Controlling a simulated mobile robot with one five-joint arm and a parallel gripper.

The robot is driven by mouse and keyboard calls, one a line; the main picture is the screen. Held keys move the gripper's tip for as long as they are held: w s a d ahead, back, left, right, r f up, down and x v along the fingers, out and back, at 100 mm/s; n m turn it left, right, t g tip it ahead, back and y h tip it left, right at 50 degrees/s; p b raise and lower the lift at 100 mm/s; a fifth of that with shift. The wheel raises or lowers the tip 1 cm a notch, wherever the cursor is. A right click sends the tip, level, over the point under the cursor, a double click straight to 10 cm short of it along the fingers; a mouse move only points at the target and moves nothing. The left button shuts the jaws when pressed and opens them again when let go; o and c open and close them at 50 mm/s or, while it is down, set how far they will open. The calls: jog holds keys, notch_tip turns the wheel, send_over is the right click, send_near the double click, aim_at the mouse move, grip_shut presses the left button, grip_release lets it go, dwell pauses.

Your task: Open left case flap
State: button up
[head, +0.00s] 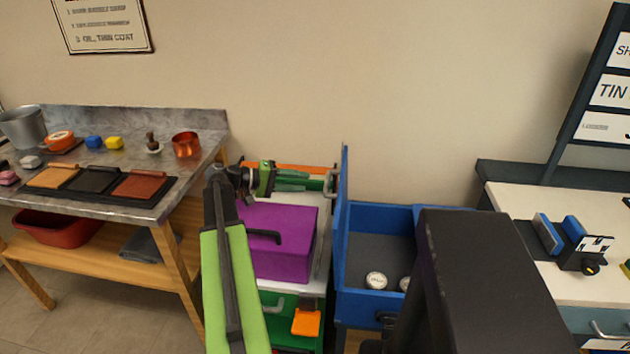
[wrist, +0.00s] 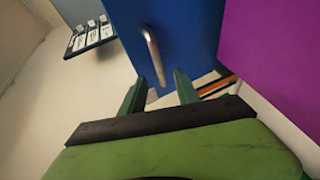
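The blue case (head: 380,225) stands right of my arm with its top open. Its left flap (head: 344,185) is a tall blue panel standing upright along the case's left side. It fills the middle of the wrist view (wrist: 190,35). A bent metal handle (head: 333,184) sits on the flap's left face and shows in the wrist view (wrist: 152,55). My gripper (head: 306,181) points right at the handle. Its green fingers (wrist: 160,78) are apart, and the handle's near end appears between them in the wrist view. Whether they touch it I cannot tell.
A purple box (head: 285,235) with a dark handle stands on a white top below my gripper. Round white tins (head: 376,281) lie inside the case. A workbench (head: 195,165) is at left, and a white counter (head: 520,205) is at right.

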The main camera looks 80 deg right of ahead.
jog(key=p+v, duration=0.2)
jog(key=v, duration=0.8)
jog(key=shift+w, duration=0.1)
jog(key=w+a+r+n+t+h+p, duration=0.1)
jog(key=w+a+n+t+h+p, duration=0.1)
jog(key=w+a, duration=0.65)
jog(key=w+a+r+n+t+h+p, duration=0.2)
jog(key=w+a+n+p, duration=0.15)
jog(key=w, duration=1.05)
jog(key=w+a+f+n+t+p, duration=0.1)
jog(key=w+a+f+n+t, duration=0.15)
jog(key=w+a, duration=0.55)
jog(key=w+a+f+n+t+p, duration=0.1)
jog(key=w+a+f+t, duration=0.2)
jog(key=a, duration=0.8)
jog(key=w+a+f+n+t+y, duration=0.1)
jog(key=a+f+n+y, duration=0.1)
jog(key=a, duration=0.9)
jog(key=w+a+f+n+t+y+p, duration=0.1)
jog(key=a+y, duration=0.3)
jog(key=a, duration=0.7)
jog(key=w+a+f+n+t+y, duration=0.1)
jog(key=a+f+n+t+y, duration=0.1)
jog(key=a, duration=0.9)
jog(key=shift+w+a+f+n+y+p, duration=0.15)
jog(key=shift+w+f+n+y+p, duration=0.2)
jog(key=shift+y, duration=0.45)
jog(key=shift+s+t, duration=0.2)
jog(key=shift+t, duration=0.05)
